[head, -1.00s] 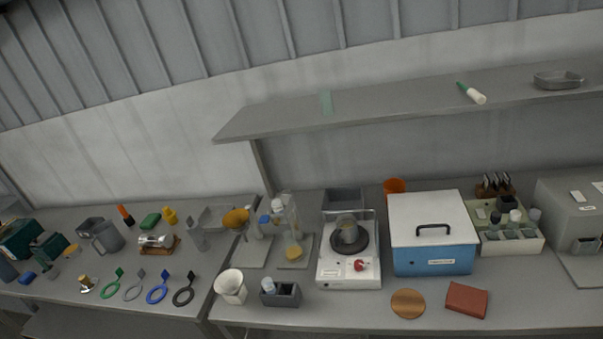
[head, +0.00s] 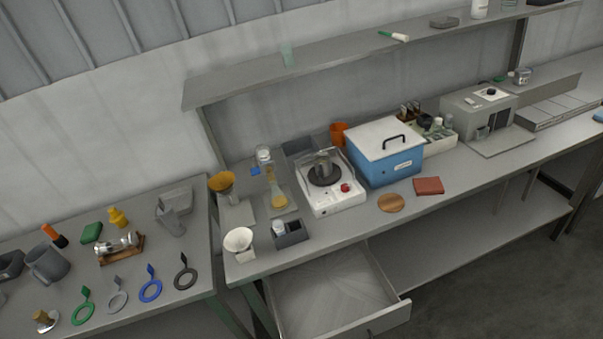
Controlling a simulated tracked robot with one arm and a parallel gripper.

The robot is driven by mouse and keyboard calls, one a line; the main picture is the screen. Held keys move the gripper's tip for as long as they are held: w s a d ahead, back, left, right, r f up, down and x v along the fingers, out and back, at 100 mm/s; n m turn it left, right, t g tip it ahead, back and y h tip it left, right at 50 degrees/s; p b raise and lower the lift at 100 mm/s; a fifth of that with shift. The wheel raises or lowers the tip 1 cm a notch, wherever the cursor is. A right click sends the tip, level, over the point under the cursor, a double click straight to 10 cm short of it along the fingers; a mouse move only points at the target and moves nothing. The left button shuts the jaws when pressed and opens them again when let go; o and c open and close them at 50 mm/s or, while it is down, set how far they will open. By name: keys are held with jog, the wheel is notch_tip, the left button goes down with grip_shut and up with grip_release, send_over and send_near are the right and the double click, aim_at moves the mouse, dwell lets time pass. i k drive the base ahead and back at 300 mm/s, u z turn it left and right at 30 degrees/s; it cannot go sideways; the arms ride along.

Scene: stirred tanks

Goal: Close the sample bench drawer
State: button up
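The sample bench drawer (head: 330,295) is pulled open under the front edge of the bench (head: 345,232). Its grey inside looks empty. The near left part of the drawer is cut off by the frame. My gripper is not in the head view.
On the bench stand a white hotplate stirrer (head: 330,184), a blue box with a white lid (head: 385,152), a white funnel cup (head: 240,243) and a grey holder (head: 290,233). A lower shelf (head: 480,230) lies right of the drawer. The floor (head: 520,290) at lower right looks clear.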

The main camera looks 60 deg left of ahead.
aim_at(344, 293)
jog(key=k, duration=0.6)
jog(key=u, duration=1.55)
jog(key=k, duration=1.05)
jog(key=z, duration=0.45)
jog(key=i, duration=1)
jog(key=u, duration=0.1)
